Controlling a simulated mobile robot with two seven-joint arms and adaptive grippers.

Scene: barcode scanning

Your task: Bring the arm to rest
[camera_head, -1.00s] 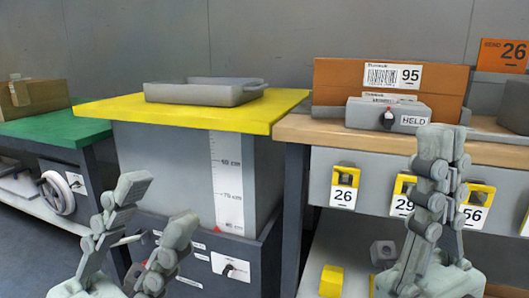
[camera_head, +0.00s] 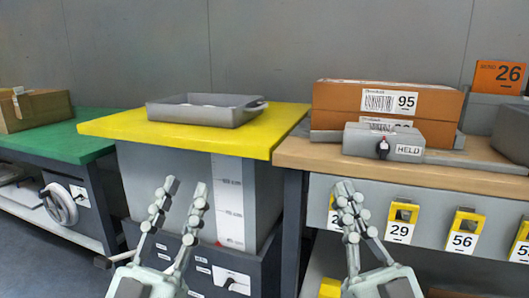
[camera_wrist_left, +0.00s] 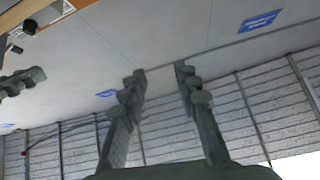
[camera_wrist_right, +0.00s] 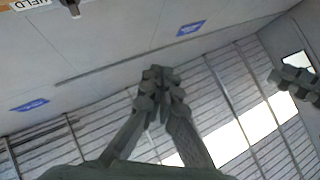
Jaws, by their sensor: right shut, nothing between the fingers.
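My left gripper (camera_head: 185,188) is raised in front of the yellow-topped grey bench in the head view. Its two fingers stand apart with nothing between them, and the left wrist view (camera_wrist_left: 158,72) shows the same gap. My right gripper (camera_head: 347,190) is raised in front of the drawers of the wooden bench. Its fingers are closed together and hold nothing; the right wrist view (camera_wrist_right: 158,72) shows the tips meeting. Both grippers point upward and touch nothing that I can see.
A grey tray (camera_head: 205,115) sits on the yellow top (camera_head: 100,124). Brown boxes (camera_head: 335,95) and a grey device marked HELD (camera_head: 355,138) are on the wooden bench (camera_head: 480,164). Numbered yellow drawer handles (camera_head: 465,221) are below. A cardboard box (camera_head: 45,111) stands on the green bench (camera_head: 30,133).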

